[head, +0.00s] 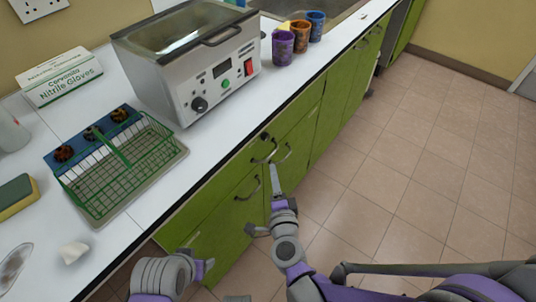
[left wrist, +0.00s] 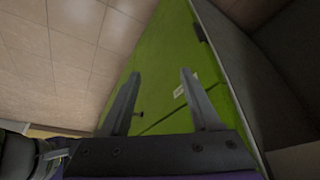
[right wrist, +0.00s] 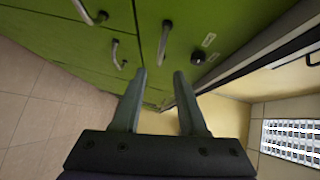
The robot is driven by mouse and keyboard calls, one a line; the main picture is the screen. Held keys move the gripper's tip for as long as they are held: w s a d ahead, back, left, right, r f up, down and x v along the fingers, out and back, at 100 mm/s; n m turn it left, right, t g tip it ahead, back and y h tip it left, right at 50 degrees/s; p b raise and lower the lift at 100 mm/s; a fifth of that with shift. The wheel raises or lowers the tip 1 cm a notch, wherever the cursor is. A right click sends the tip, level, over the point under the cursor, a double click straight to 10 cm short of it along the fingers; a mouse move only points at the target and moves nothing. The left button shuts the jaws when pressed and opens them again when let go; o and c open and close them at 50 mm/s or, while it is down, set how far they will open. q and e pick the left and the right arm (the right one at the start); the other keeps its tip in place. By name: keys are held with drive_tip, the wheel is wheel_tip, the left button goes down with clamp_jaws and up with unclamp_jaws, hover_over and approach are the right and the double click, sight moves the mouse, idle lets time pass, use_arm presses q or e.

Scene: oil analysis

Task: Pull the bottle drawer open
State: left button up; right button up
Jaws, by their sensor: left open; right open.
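Green drawer and door fronts (head: 225,192) run under the white counter, all flush and shut. Several metal handles show; one handle (head: 264,156) is just beyond my right gripper (head: 274,172). In the right wrist view my right gripper (right wrist: 160,76) is open and empty, with a handle (right wrist: 164,42) ahead between the fingertip directions, not between the fingers. Small white labels (right wrist: 208,39) sit beside it, unreadable, so I cannot tell which front is the bottle drawer. My left gripper (head: 207,268) is low at the cabinet; in its wrist view it is open and empty (left wrist: 154,76), facing a green panel.
On the counter (head: 205,145) stand a water bath (head: 190,60), a green wire rack (head: 115,165), a glove box (head: 60,77) and coloured cups (head: 283,48). A round black knob (right wrist: 198,58) sits beside the labels. The tiled floor (head: 420,150) right of the cabinets is clear.

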sight(270, 155)
drive_tip(key=w, duration=0.3)
drive_tip(key=w+a, duration=0.1)
drive_tip(key=w, duration=0.1)
drive_tip(key=w+f+b, duration=0.1)
drive_tip(key=w, duration=0.2)
drive_tip(key=shift+w+a+f, duration=0.1)
drive_tip(key=shift+w+a, duration=0.05)
drive_tip(key=shift+w, duration=0.2)
clamp_jaws()
idle(0.9)
